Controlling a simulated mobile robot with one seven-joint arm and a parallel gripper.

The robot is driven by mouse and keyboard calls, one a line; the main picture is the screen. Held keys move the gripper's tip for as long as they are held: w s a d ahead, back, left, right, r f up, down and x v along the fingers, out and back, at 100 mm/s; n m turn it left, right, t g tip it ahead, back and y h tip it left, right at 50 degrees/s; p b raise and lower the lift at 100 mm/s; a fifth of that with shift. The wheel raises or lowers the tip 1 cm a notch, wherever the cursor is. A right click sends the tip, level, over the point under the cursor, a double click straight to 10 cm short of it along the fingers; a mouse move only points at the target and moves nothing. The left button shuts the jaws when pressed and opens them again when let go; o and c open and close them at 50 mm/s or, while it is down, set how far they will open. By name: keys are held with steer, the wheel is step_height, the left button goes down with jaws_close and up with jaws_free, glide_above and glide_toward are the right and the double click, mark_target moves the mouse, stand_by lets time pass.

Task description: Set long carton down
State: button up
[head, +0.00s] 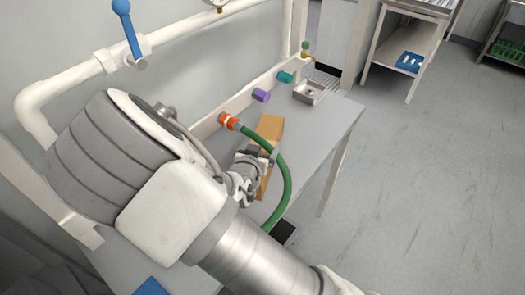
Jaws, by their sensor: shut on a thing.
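The long carton (271,126) is a tan brown box on or just above the grey table (325,130), near the wall-side ledge. My gripper (262,158) is at the carton and shut on it. My wrist and arm hide part of the carton's near side. I cannot tell whether the carton's underside touches the table top.
A green hose (285,190) with an orange fitting (229,121) curves close past the carton and my gripper. Purple (261,95) and teal (285,77) fittings line the ledge. The table's right side is clear.

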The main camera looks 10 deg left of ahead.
steer(key=shift+f, duration=1.25)
steer(key=shift+f, duration=0.2)
steer(key=o, duration=1.4)
steer(key=shift+o, duration=0.2)
steer(key=shift+r, duration=0.2)
steer(key=v, duration=1.2)
steer(key=shift+f+p, duration=0.1)
steer(key=shift+p, duration=0.25)
